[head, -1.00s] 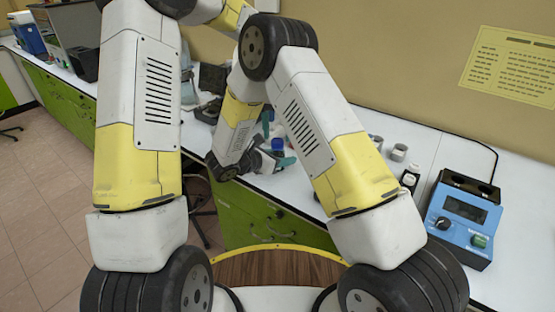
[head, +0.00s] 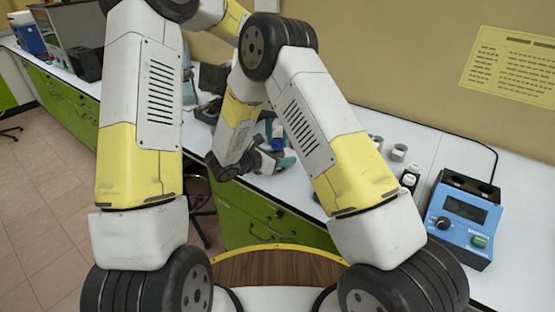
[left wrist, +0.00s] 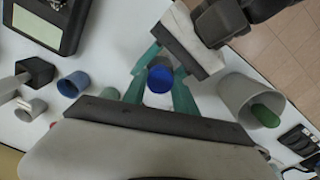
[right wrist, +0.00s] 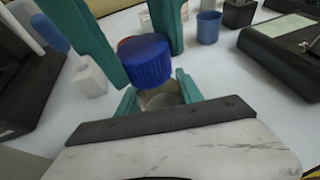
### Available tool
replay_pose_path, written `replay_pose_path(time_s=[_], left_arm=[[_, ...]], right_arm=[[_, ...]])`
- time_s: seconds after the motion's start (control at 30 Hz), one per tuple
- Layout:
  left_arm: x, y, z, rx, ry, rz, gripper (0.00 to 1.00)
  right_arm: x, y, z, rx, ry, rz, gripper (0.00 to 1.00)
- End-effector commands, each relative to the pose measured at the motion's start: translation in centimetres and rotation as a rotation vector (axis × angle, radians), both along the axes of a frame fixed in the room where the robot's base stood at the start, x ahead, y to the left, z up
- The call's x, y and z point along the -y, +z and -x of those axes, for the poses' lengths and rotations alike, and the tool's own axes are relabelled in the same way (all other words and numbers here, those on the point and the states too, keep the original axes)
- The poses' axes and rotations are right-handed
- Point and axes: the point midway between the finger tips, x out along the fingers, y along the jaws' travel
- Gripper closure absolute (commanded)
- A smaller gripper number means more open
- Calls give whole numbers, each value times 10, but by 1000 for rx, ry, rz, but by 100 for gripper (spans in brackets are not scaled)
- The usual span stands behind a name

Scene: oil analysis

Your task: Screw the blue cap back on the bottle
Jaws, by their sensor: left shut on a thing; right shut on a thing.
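The blue cap (right wrist: 146,62) is between the green fingers of my left gripper (left wrist: 158,88), which is shut on it from above. The cap also shows in the left wrist view (left wrist: 160,79). My right gripper (right wrist: 158,96) is shut on the clear bottle (right wrist: 160,97) from the side, and only part of the bottle shows. The cap sits directly over the bottle's mouth and looks slightly tilted in the right wrist view. I cannot tell whether its threads are engaged. In the head view, my right arm hides most of this.
A grey beaker (left wrist: 240,96) stands close on the right.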

Motion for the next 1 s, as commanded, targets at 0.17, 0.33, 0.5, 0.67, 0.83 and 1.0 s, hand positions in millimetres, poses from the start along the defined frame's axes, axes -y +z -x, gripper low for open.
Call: replay_pose_path(time_s=[0.17,0.33,0.5,0.67,0.83,1.0], left_arm=[[0,0,0,0,-93,0,100],[0,0,0,0,-92,0,45],[0,0,0,0,-92,0,41],[0,1,0,0,-92,0,41],[0,16,-1,2,-91,-1,41],[1,52,-1,5,-91,0,41]], right_arm=[[0,0,0,1,0,1,100],[0,0,0,1,0,1,100],[0,0,0,1,0,1,100],[0,0,0,1,0,1,100],[0,0,0,1,0,1,100],[0,0,0,1,0,1,100]])
